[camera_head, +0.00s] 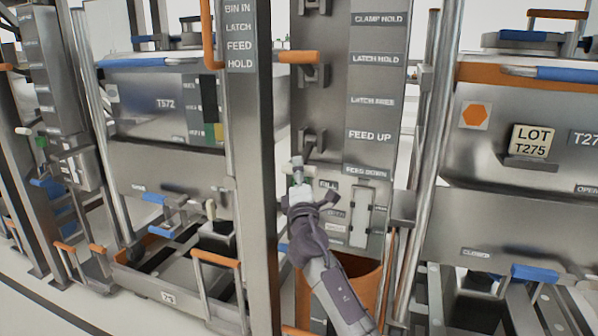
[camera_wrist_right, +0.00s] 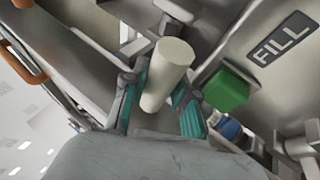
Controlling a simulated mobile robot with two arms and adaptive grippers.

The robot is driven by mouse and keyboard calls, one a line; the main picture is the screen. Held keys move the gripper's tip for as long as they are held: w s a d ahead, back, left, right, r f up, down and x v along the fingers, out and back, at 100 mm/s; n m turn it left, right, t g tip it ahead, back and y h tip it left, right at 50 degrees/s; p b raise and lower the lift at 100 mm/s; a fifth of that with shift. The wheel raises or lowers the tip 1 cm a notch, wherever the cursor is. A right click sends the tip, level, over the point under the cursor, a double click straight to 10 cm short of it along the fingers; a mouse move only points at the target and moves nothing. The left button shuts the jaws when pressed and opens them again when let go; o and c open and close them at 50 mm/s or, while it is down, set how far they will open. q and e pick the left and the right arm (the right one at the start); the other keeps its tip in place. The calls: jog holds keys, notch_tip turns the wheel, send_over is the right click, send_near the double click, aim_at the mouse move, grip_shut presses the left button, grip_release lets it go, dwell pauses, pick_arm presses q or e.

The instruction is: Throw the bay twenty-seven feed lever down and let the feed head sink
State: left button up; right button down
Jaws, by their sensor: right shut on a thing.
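A steel control panel (camera_head: 330,103) carries the labels FEED UP (camera_head: 370,135) and, lower, FEED DOWN (camera_head: 367,170). My right gripper (camera_head: 300,190) is at the lower part of this panel, below the FEED UP label. It is shut on a cream cylindrical lever handle (camera_head: 297,168), at about the height of the FEED DOWN label. In the right wrist view the cream handle (camera_wrist_right: 167,75) stands between the teal finger pads. The lever's root is hidden. I cannot make out the feed head or a bay number. My left gripper is not in view.
An orange-handled lever (camera_head: 298,57) sticks out above, by LATCH HOLD. A green block (camera_wrist_right: 226,90) is close beside the gripper, near the FILL label (camera_wrist_right: 283,38). A steel post (camera_head: 250,180) stands just left. Steel bins (camera_head: 155,105) flank the panel.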

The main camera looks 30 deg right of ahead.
jog(key=shift+f, duration=0.25)
jog(key=c, duration=0.9)
grip_release()
jog(key=shift+d, duration=0.1)
jog(key=shift+r, duration=0.1)
jog(key=v, duration=1.2)
